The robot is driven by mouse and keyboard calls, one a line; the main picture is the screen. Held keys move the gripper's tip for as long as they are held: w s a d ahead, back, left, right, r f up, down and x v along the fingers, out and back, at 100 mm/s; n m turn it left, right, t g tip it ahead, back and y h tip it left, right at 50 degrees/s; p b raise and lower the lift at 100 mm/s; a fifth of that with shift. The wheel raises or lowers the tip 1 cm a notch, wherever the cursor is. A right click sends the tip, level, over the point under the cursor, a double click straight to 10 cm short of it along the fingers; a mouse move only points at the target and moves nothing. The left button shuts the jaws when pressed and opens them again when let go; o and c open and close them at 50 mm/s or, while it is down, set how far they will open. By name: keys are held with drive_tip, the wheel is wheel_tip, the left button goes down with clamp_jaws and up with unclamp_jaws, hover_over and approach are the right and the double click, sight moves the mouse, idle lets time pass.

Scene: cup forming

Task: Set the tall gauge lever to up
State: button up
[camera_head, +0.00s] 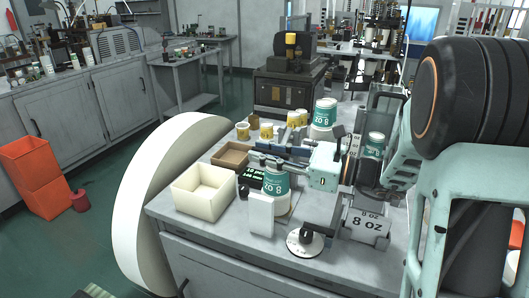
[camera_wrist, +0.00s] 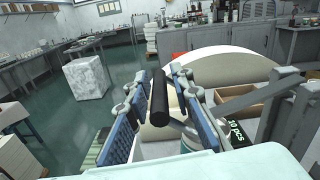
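My gripper (camera_wrist: 161,80) has two blue-padded fingers spread apart in the wrist view. A black cylindrical handle (camera_wrist: 159,98), which looks like a lever grip, stands between them with a gap visible on each side. A grey rod (camera_wrist: 186,131) runs from near it toward the lower right. In the head view my gripper (camera_head: 267,154) reaches left over the bench, its pale body behind the fingers. The handle cannot be made out clearly there. I cannot tell for certain whether it is the tall gauge lever, or its up or down setting.
The bench (camera_head: 215,228) holds a cream bin (camera_head: 202,190), a brown tray (camera_head: 229,157), a green-lit display (camera_head: 250,174), a printed cup stack (camera_head: 275,186), a round dial (camera_head: 305,242) and an "8 OZ" sign (camera_head: 366,226). A large white curved form (camera_head: 150,190) stands at the bench's left end.

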clamp_jaws()
